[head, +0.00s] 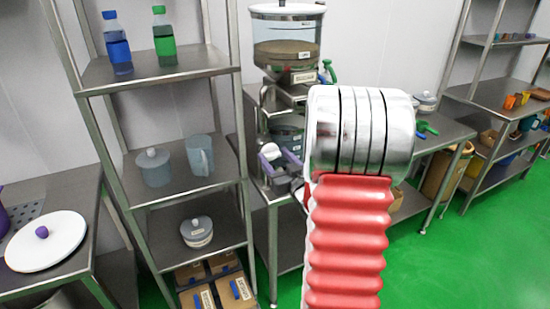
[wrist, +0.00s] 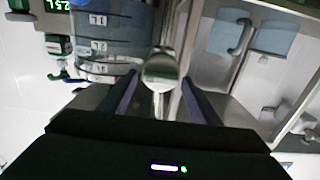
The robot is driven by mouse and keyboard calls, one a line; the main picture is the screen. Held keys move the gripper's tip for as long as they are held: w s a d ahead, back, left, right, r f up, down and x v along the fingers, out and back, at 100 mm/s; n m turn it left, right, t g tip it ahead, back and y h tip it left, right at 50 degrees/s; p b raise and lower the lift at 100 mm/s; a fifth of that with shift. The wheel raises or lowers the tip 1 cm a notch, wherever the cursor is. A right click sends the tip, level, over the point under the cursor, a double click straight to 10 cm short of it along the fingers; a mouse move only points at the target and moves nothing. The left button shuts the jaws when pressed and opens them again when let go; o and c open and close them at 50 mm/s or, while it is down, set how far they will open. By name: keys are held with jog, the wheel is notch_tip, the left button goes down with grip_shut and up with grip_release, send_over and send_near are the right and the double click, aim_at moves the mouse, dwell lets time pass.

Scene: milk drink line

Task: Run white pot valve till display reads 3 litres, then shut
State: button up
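My gripper (head: 277,160) has purple fingers and is in front of the stand under the hopper. In the wrist view my gripper (wrist: 160,84) has its fingers apart, one on each side of a pale round knob (wrist: 161,73). Narrow gaps seem to show between knob and fingertips. The knob also shows in the head view (head: 270,152). Whether it belongs to the white pot valve I cannot tell. A blue-grey vessel with litre marks (wrist: 98,35) is beside it. A green-lit display (wrist: 57,5) is cut off at the top edge; its digits are turned and not surely readable.
A clear hopper (head: 286,48) with brown contents and a green handle (head: 328,71) stands on the steel bench. A shelf rack (head: 160,74) with bottles and pots is at left. Another green handle (head: 425,128) is at right. Green floor (head: 480,240) is free at right.

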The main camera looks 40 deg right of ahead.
jog(key=c, duration=0.7)
jog(key=shift+d, duration=0.25)
jog(key=shift+c, duration=0.6)
jog(key=shift+a, duration=0.15)
jog(key=shift+n, duration=0.3)
jog(key=shift+a+n, duration=0.2)
jog(key=shift+n, duration=2.4)
jog(key=o, duration=1)
jog(key=shift+a, duration=0.1)
